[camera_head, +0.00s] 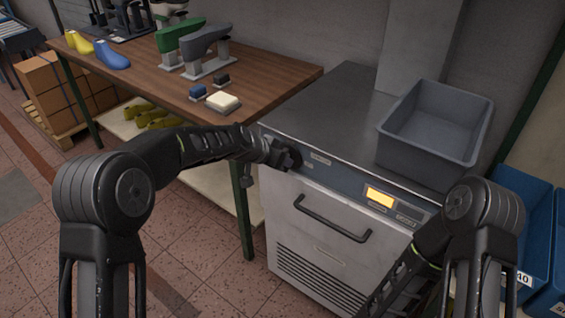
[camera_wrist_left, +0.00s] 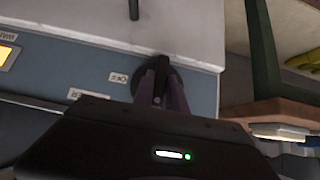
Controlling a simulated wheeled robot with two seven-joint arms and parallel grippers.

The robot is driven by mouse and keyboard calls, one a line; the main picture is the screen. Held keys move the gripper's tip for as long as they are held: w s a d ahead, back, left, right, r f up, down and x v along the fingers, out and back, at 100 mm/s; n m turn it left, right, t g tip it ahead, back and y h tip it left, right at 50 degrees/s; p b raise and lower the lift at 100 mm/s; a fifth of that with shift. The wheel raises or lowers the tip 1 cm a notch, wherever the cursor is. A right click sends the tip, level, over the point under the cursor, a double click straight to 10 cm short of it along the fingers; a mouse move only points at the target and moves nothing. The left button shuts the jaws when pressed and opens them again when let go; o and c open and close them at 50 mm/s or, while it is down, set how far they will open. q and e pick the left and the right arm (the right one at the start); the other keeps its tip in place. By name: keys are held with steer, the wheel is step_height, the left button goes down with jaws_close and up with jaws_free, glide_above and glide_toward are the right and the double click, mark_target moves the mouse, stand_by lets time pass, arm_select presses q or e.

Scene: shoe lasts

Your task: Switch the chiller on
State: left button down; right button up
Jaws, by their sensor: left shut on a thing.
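The chiller (camera_head: 325,235) is a pale cabinet with a blue-grey control panel (camera_head: 335,180) along its top front and a lit orange display (camera_head: 380,197). My left gripper (camera_head: 288,160) is at the panel's left end. In the left wrist view its fingers (camera_wrist_left: 160,88) are shut on a dark round knob (camera_wrist_left: 178,74), which they partly cover. An OFF label (camera_wrist_left: 119,77) sits beside the knob. The knob's pointer direction cannot be told. My right arm shows at the lower right, but its gripper is out of view.
A grey bin (camera_head: 435,130) stands on the chiller's top. The chiller door has a black handle (camera_head: 330,220). A wooden table (camera_head: 150,75) with shoe lasts and tools stands to the left. Blue crates (camera_head: 525,225) are at the right. Tiled floor is free in front.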

arm_select(q)
steer(key=c, duration=1.3)
jaws_free()
steer(key=shift+c, duration=0.2)
steer(key=shift+r, duration=0.1)
steer(key=v, duration=0.7)
steer(key=shift+s+a+r+b, duration=0.15)
steer(key=shift+s+r+b, duration=0.05)
steer(key=shift+b, duration=0.1)
